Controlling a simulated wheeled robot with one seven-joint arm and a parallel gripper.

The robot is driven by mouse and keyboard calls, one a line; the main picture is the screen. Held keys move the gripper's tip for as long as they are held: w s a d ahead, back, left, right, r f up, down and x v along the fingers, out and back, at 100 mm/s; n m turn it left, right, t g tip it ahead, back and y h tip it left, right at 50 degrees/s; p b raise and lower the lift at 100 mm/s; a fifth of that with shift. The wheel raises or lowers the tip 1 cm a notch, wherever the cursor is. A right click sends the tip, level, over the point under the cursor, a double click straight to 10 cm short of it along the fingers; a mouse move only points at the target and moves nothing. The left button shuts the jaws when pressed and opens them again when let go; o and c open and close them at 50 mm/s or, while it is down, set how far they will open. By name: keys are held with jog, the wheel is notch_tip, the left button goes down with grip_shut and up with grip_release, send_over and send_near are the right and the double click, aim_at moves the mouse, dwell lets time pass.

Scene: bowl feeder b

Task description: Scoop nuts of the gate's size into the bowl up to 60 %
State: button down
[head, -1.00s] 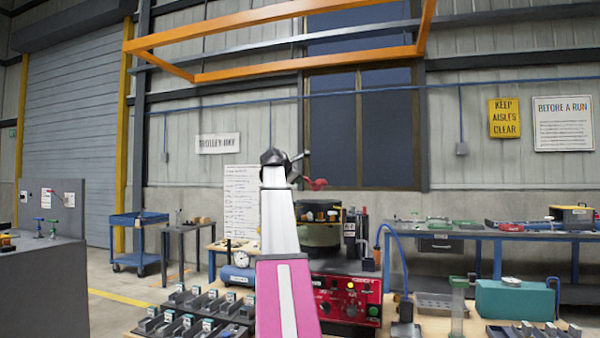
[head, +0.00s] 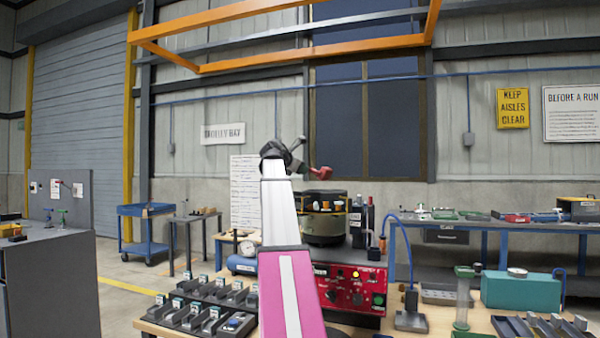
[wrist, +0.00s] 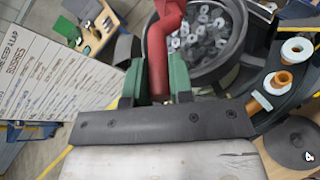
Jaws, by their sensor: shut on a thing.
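My gripper (wrist: 157,88) has green fingers shut on the red handle of a scoop (wrist: 158,48). The scoop's upper end leaves the top edge of the wrist view; in the head view it shows as a small red shape (head: 320,173). The feeder bowl (wrist: 246,30) is dark and round and holds many loose grey nuts (wrist: 205,35). In the head view the feeder bowl (head: 322,229) stands behind a red control box (head: 350,288), with my gripper above it. Whether the scoop holds nuts is hidden. The fill level is not readable.
White and orange ringed parts (wrist: 297,48) sit beside the bowl in the wrist view. Dark small trays (head: 205,308) stand on the bench at left. A blue hose stand (head: 411,318), a clear tube (head: 462,300) and a teal box (head: 520,291) stand at right.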

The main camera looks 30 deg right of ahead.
jog(key=s+d+r+m+t+y, duration=0.1)
jog(key=s+r+m+t, duration=0.2)
jog(key=r+m+t, duration=0.2)
jog(key=r+m, duration=0.1)
jog(key=m, duration=0.2)
jog(key=shift+s+d+y, duration=0.25)
jog(key=shift+y, duration=0.05)
jog(key=shift+s+a, duration=0.1)
